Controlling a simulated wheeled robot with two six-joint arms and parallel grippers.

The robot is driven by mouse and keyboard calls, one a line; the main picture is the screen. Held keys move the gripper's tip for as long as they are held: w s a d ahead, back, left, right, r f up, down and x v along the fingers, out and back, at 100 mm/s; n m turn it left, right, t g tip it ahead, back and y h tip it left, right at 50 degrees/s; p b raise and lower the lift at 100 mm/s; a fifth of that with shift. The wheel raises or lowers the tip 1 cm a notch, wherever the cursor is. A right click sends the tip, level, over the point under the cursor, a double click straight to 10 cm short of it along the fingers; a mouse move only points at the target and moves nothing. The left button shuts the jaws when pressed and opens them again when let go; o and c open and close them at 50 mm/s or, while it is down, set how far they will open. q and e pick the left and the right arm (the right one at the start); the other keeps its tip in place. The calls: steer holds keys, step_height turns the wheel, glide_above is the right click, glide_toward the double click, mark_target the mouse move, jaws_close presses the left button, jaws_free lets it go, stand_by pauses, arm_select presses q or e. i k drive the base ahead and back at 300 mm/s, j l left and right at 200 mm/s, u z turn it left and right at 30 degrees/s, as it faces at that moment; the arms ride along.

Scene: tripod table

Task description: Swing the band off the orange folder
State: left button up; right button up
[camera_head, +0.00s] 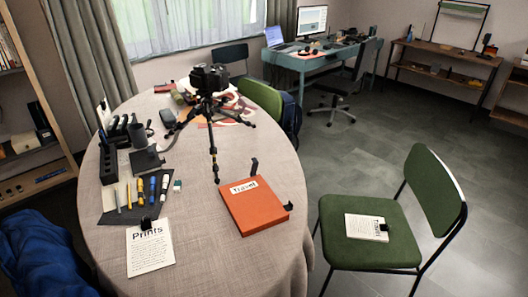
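The orange folder (258,212) lies flat and closed on the cloth-covered round table, near its right edge. A white label reading "Travel" is on its upper part. A small black upright piece (254,167) stands at the folder's far edge, and another black piece (288,206) sits at its right edge. I cannot tell whether either belongs to the band. No strap is clearly visible across the cover. Neither of my grippers is in view.
A black camera on a tripod (209,80) stands behind the folder, one leg ending close to it. A "Prints" sheet (150,250), pens and black holders occupy the table's left (205,265). A green chair (375,220) stands at right. Bare cloth lies left of the folder.

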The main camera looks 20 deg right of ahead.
mark_target(253, 173)
steer(key=i+l+u, duration=0.25)
steer(key=l, duration=0.25)
steer(key=l+u, duration=0.2)
steer(key=l, duration=0.25)
steer(key=l+u, duration=0.25)
steer(key=l, duration=0.3)
steer(key=u, duration=0.5)
steer(key=i, duration=0.05)
